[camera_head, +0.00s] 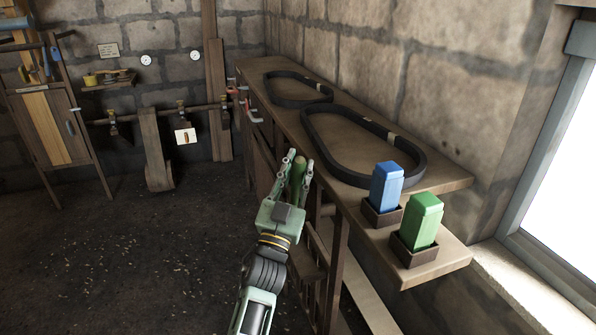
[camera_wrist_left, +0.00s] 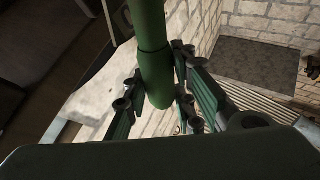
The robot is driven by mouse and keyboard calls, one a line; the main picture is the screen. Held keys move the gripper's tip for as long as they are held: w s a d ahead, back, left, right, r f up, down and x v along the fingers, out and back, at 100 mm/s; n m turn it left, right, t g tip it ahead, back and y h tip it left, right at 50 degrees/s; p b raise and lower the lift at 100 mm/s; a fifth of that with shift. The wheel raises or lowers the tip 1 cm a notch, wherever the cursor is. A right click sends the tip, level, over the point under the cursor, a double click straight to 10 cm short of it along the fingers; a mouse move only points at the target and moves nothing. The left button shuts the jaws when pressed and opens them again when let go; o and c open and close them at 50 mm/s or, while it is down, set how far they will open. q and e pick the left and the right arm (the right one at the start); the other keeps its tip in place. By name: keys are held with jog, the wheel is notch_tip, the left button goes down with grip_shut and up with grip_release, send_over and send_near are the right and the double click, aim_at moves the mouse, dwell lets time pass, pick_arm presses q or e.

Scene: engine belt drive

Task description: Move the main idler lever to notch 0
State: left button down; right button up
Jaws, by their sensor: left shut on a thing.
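A green lever handle (camera_head: 299,172) stands at the front side of the bench in the head view. In the left wrist view the same green handle (camera_wrist_left: 154,62) comes down from the top as a thick rod with a rounded end and a dark ring. My left gripper (camera_head: 300,162) is around the handle, with one finger on each side. In the left wrist view the left gripper (camera_wrist_left: 156,97) has its fingers at the handle's end. No label or notch mark on the lever can be made out. My right gripper is in no view.
The bench (camera_head: 445,180) carries two dark belts, the larger belt (camera_head: 345,168) nearer. A blue block (camera_head: 386,186) and a green block (camera_head: 421,222) stand in holders at its near end. Red handles (camera_head: 251,116) stick out farther back.

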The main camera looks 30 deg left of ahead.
pick_arm(q)
jog(key=shift+d+f, duration=0.1)
jog(key=shift+f, duration=0.2)
jog(key=c, duration=1.9)
grip_release()
jog(key=o, duration=0.4)
jog(key=shift+s+r, duration=0.1)
jog(key=shift+r, duration=0.1)
jog(key=shift+o, duration=0.2)
jog(key=v, duration=0.7)
jog(key=shift+s, duration=0.2)
jog(key=shift+d+f, duration=0.1)
